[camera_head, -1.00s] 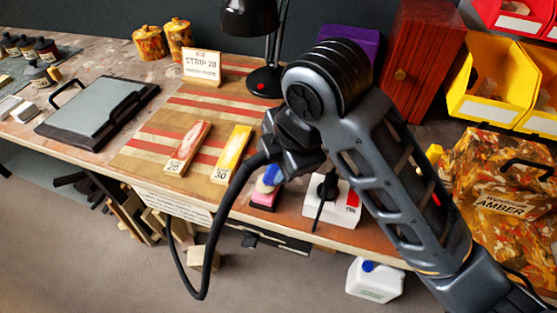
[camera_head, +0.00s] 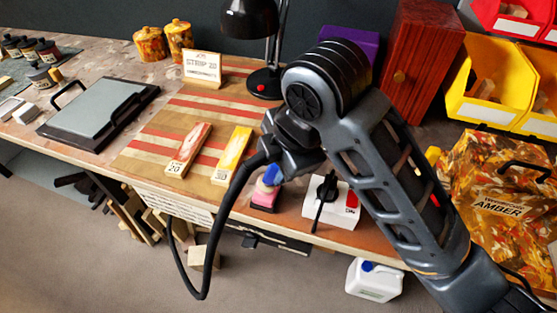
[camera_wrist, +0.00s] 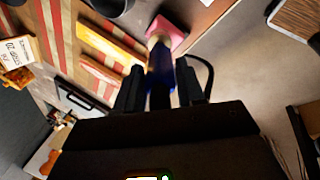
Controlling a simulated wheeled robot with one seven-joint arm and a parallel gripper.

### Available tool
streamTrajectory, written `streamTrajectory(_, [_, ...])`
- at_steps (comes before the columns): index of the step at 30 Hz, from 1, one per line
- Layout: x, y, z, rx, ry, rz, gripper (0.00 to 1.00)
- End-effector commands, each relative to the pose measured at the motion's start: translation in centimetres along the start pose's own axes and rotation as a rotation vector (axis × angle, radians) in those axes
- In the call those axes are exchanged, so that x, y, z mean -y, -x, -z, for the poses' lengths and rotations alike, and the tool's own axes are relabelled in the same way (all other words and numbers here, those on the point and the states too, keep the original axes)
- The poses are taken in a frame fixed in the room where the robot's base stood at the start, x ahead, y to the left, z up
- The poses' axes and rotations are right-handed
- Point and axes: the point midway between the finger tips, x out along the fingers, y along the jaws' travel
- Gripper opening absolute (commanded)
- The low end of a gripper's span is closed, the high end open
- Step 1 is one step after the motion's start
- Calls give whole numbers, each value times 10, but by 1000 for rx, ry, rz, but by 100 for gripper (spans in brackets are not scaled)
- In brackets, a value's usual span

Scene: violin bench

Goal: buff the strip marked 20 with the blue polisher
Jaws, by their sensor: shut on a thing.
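My gripper (camera_wrist: 159,82) is shut on the blue polisher (camera_wrist: 160,62), whose blue handle stands between the two fingers. Its pink pad (camera_wrist: 170,32) points away from the fingers. In the head view the blue handle (camera_head: 272,175) and pink pad show below my wrist, at the bench's front part; I cannot tell whether the pad touches the bench. The red-edged strip marked 20 (camera_head: 190,148) lies on the striped board, left of the polisher. A yellow strip (camera_head: 233,152) lies between them. A sign reading STRIP 20 (camera_head: 202,69) stands at the back.
A white box with a black lever (camera_head: 331,202) sits right of the polisher. A black lamp (camera_head: 264,82) stands behind. A grey-topped black tray (camera_head: 98,112) lies to the left. Amber jars (camera_head: 150,43) stand at the back. The striped board is clear around the strips.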

Motion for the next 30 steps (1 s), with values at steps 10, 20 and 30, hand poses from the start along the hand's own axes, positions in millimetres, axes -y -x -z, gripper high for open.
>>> streamTrajectory(10, [-11, 29, 2, 0, 0, -4, 8])
streamTrajectory(20, [-19, 52, 4, 0, 0, -5, 8])
streamTrajectory(30, [-21, 59, 5, 0, 0, -4, 8])
